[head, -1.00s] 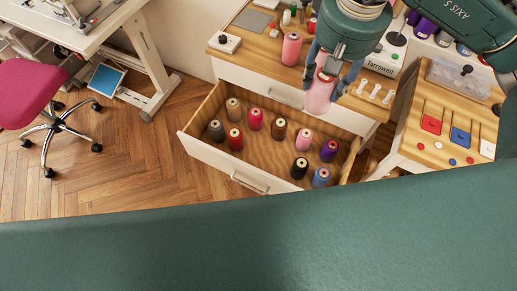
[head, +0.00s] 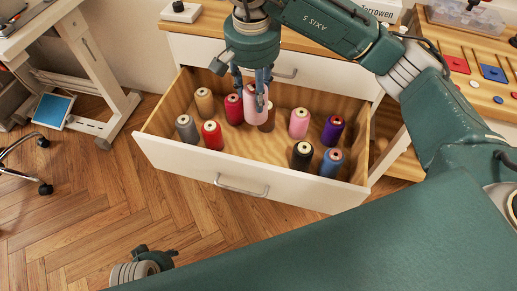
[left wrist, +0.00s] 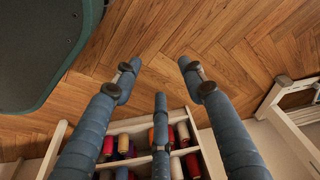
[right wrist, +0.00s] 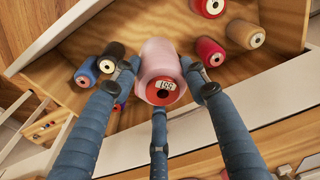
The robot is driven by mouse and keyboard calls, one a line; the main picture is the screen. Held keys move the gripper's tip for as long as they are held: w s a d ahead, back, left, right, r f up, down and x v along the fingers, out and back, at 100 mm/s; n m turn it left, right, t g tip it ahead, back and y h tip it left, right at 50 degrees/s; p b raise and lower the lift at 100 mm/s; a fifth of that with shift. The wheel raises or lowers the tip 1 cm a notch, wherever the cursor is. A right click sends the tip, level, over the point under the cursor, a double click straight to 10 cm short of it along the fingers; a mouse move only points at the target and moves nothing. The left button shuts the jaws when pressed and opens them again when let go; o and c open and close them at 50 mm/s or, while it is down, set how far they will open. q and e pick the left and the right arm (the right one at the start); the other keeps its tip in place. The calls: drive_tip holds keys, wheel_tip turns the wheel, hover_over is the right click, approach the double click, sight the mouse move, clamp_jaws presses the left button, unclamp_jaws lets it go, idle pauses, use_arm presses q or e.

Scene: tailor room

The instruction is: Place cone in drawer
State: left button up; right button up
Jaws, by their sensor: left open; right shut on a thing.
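My right gripper (head: 254,88) is shut on a pale pink cone (head: 255,97) over the open drawer (head: 250,179). In the right wrist view the cone (right wrist: 160,72) sits between the fingers, its end label reading what looks like 195 or 561. In the drawer stand several cones, among them a grey one (head: 187,129), a tan one (head: 205,102), a red one (head: 212,135), a pink one (head: 299,123), a purple one (head: 333,130), a black one (head: 302,155) and a blue one (head: 331,162). A brown cone (head: 267,121) is partly hidden behind the held cone. My left gripper (left wrist: 155,75) is open and empty above the floor.
The wooden cabinet top (head: 215,27) lies behind the drawer. A side table with coloured pieces (head: 492,73) stands at right, beyond my right arm. The parquet floor (head: 90,200) is clear in front; a white table leg (head: 100,75) stands at left.

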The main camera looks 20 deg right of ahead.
use_arm(q)
drive_tip(key=w+b+v, duration=0.2)
drive_tip(key=v, duration=0.7)
drive_tip(key=shift+s+r+t, duration=0.2)
drive_tip(key=shift+r+t, duration=0.1)
drive_tip(key=shift+r, duration=0.4)
use_arm(e)
wheel_tip(320, 180, down, 19)
drive_tip(key=shift+f, duration=0.1)
drive_tip(key=shift+f+b, duration=0.15)
drive_tip(key=shift+b, duration=0.25)
use_arm(q)
drive_tip(key=shift+s, duration=0.1)
use_arm(e)
drive_tip(key=o, duration=1.4)
use_arm(q)
drive_tip(key=shift+r, duration=0.1)
